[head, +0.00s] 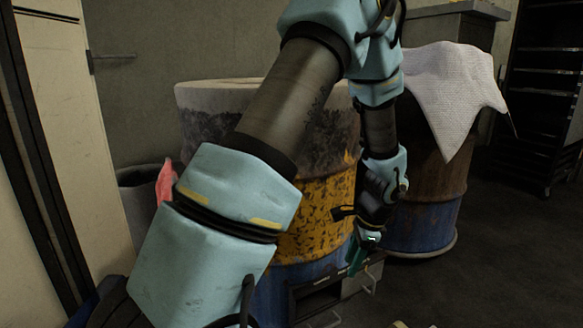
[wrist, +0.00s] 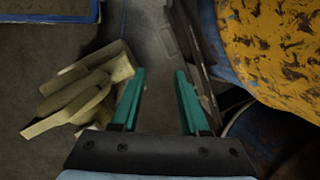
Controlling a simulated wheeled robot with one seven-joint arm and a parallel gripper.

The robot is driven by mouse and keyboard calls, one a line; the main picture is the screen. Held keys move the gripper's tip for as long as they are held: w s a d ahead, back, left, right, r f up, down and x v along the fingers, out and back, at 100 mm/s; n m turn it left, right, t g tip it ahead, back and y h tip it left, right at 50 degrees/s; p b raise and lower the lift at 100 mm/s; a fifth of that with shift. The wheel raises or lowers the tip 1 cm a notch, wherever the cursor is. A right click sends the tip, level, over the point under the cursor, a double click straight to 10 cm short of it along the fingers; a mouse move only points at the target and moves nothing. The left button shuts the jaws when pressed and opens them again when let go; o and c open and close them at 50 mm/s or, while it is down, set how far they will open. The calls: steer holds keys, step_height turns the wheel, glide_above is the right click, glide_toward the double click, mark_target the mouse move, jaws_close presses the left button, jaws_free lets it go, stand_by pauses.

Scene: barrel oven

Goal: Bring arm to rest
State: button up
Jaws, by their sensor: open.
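My arm reaches from the bottom left up across the middle of the head view and bends down at the right. My gripper (head: 357,258) hangs low in front of the barrel oven (head: 320,205), near its lower metal door frame (head: 362,282). The yellow, worn side of the barrel oven (wrist: 280,45) is to the right of the fingers in that view. My arm hides part of the oven in the head view.
Several pieces of split wood (wrist: 80,98) lie on the floor left of the fingers. A second barrel (head: 427,215) with a white cloth (head: 450,85) stands at the right. A dark rack (head: 545,90) stands beyond it. A bin (head: 140,205) with a red cloth (head: 166,183) is left. Right-hand floor looks clear.

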steer(key=s+a+r+n+h, duration=0.1)
steer(key=s+a+r+n, duration=0.25)
steer(key=a+n, duration=0.3)
steer(key=s+a+r+n+h, duration=0.1)
steer(key=s+a+r+n, duration=0.1)
steer(key=a+r+n, duration=0.45)
steer(key=s+a+r+n, duration=0.2)
steer(key=a+n, duration=0.2)
steer(key=a, duration=0.5)
step_height(320, 180, up, 38)
steer(key=p, duration=3.8)
steer(key=shift+d, duration=0.2)
